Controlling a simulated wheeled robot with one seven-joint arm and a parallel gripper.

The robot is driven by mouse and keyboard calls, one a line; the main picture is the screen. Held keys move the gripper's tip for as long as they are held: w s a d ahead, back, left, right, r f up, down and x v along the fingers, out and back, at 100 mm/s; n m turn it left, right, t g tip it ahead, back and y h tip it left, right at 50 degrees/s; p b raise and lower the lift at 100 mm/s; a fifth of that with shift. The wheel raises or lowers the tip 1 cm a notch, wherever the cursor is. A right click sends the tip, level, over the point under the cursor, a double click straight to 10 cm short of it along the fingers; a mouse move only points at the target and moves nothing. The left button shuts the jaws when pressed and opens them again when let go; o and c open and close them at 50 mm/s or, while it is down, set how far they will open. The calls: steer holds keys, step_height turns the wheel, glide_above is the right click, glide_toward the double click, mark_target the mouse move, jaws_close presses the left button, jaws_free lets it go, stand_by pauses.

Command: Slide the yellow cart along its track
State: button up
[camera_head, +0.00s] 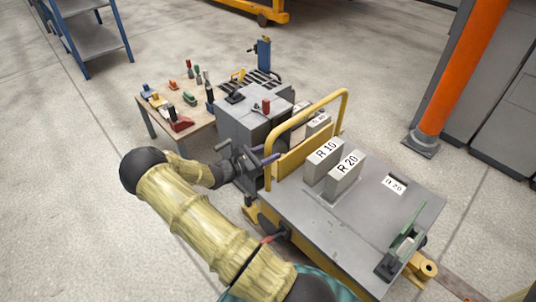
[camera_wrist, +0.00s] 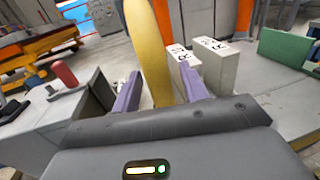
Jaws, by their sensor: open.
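The yellow cart (camera_head: 390,230) has a grey flat top and a yellow hoop handle (camera_head: 303,117) at its left end. Yellow wheel parts (camera_head: 424,268) show low at its right corner. My gripper (camera_head: 264,154) is at the handle's near post, its purple fingers apart. In the wrist view the yellow handle bar (camera_wrist: 148,45) stands upright between the two open fingers of my gripper (camera_wrist: 159,90). I cannot tell whether either finger touches the bar. The track under the cart is mostly hidden.
Blocks marked R 10 (camera_head: 322,160) and R 20 (camera_head: 345,173) stand on the cart top, near a green plate (camera_head: 408,230). A grey machine block (camera_head: 245,125) and a small tool table (camera_head: 160,112) lie left. An orange post (camera_head: 460,75) stands at right.

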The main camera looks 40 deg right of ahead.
jaws_close()
stand_by(0.3)
